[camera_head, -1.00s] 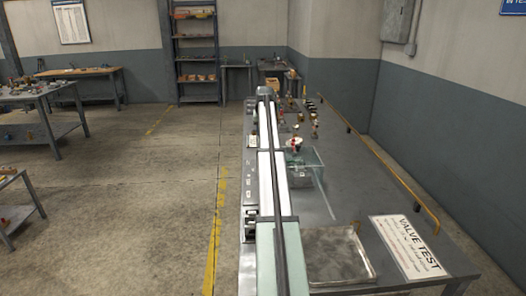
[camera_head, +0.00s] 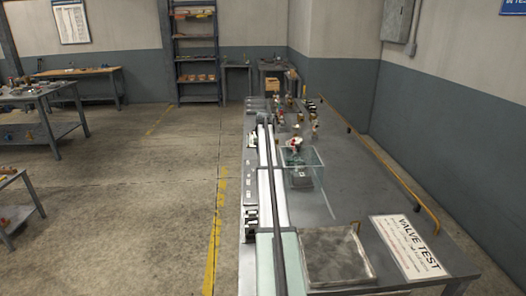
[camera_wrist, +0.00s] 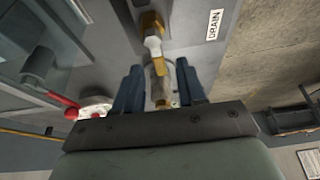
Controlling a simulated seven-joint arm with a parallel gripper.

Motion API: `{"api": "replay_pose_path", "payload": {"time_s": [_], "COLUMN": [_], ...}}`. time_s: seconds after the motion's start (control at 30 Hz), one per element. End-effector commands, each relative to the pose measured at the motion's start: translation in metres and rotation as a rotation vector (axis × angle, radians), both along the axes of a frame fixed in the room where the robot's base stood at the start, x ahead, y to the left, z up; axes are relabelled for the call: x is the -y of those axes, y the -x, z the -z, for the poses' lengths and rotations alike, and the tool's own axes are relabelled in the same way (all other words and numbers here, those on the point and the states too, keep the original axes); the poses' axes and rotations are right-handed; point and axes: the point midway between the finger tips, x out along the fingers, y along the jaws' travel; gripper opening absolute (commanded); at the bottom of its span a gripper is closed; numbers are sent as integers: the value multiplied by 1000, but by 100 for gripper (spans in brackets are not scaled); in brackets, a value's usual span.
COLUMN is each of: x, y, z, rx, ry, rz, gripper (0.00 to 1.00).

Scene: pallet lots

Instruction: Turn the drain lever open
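In the wrist view a brass fitting (camera_wrist: 150,22) with a pale, yellowish lever-like part (camera_wrist: 156,62) sits beside a white label reading DRAIN (camera_wrist: 214,25). My gripper (camera_wrist: 158,75) has its two blue fingers apart, one on each side of this part. Gaps show between the part and both fingers, so it does not look gripped. The part's lower end is dim near the palm, and I cannot tell the lever's exact angle. In the head view my arm runs along the bench's left side; the fingers and the drain lever cannot be made out there.
A clear tank (camera_head: 304,170) stands on the bench, with a red-and-white part (camera_head: 296,142) above it. A metal tray (camera_head: 335,258) and VALVE TEST sign (camera_head: 408,248) are nearer.

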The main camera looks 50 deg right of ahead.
Motion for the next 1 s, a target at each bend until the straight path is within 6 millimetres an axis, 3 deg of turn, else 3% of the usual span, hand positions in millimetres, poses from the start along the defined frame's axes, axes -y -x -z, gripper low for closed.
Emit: {"api": "replay_pose_path", "payload": {"time_s": [0.33, 0.73, 1.0], "x": [1, 1, 1], "y": [-1, -1, -1], "z": [2, 2, 2], "rx": [0, 0, 0], "ry": [0, 0, 0], "rz": [0, 0, -1], "gripper": [39, 1, 0]}}
